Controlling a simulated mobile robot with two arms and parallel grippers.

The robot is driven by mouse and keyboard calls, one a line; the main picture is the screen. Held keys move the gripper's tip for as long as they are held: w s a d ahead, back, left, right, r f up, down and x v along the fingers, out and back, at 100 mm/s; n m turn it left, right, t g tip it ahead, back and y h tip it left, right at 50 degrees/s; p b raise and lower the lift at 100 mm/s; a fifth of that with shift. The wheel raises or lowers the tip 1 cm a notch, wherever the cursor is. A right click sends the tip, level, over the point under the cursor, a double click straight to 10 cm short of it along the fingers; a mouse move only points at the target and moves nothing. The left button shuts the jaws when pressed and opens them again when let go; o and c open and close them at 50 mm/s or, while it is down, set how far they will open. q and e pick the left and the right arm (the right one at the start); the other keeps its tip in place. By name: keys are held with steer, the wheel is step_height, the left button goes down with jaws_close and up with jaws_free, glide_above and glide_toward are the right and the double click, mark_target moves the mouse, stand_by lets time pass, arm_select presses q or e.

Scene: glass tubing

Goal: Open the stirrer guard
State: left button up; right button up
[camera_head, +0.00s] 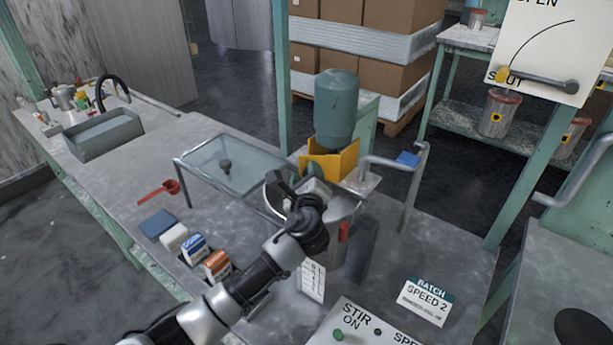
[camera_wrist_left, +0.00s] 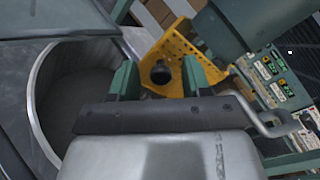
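The yellow perforated stirrer guard (camera_head: 345,160) stands below a green motor housing (camera_head: 335,108), beside a grey metal vessel (camera_head: 340,215). In the left wrist view the guard (camera_wrist_left: 185,48) carries a dark round knob (camera_wrist_left: 160,72). My left gripper (camera_head: 292,185) is over the vessel's rim, just in front of the guard. In the left wrist view its two green fingers (camera_wrist_left: 160,80) are apart, with the knob showing between them. I cannot tell whether they touch it. The vessel's round mouth (camera_wrist_left: 75,95) is open at the left. My right gripper is not in view.
A glass panel (camera_head: 250,165) on a metal frame stands left of the vessel. A bent metal rail (camera_head: 390,162) is at the right. A batch card (camera_head: 427,300) lies front right.

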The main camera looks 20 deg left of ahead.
arm_select(q)
steer(key=shift+s, duration=0.1)
steer(key=v, duration=1)
steer(key=shift+s, duration=0.3)
steer(key=shift+d, duration=0.1)
